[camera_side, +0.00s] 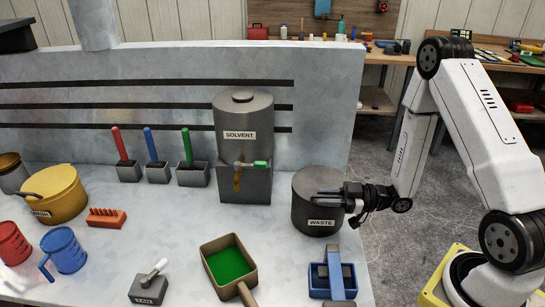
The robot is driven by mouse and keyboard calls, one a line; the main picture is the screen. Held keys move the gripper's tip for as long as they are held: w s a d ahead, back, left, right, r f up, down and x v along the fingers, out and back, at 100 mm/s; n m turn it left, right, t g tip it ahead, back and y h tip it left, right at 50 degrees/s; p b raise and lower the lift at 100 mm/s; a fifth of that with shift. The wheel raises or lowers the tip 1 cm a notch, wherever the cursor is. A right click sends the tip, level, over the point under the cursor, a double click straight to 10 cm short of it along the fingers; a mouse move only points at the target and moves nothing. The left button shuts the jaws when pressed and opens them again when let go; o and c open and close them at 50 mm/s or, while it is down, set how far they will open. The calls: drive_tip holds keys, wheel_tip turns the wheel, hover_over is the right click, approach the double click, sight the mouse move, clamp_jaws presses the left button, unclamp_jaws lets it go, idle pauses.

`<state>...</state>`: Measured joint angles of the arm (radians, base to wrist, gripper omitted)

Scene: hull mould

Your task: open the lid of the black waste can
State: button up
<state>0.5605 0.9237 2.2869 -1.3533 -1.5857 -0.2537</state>
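The black waste can (312,220) stands at the right end of the grey bench and carries a "WASTE" label. Its round top (318,177) looks flat and shut; I cannot make out a separate lid edge or handle. My gripper (319,199) reaches in from the right, level, with its fingers in front of the can's upper right side. The two fingers show a gap between them and hold nothing visible. I cannot tell whether they touch the can.
A grey solvent tank (243,125) with a green-handled tap stands left of the can. A tray with green inside (229,262) and a blue holder (332,280) lie in front. A yellow pot (62,195) and several brush holders stand farther left.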

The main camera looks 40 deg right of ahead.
clamp_jaws()
drive_tip(key=shift+s+a+f, duration=0.1)
drive_tip(key=shift+s, duration=0.05)
idle(1.0)
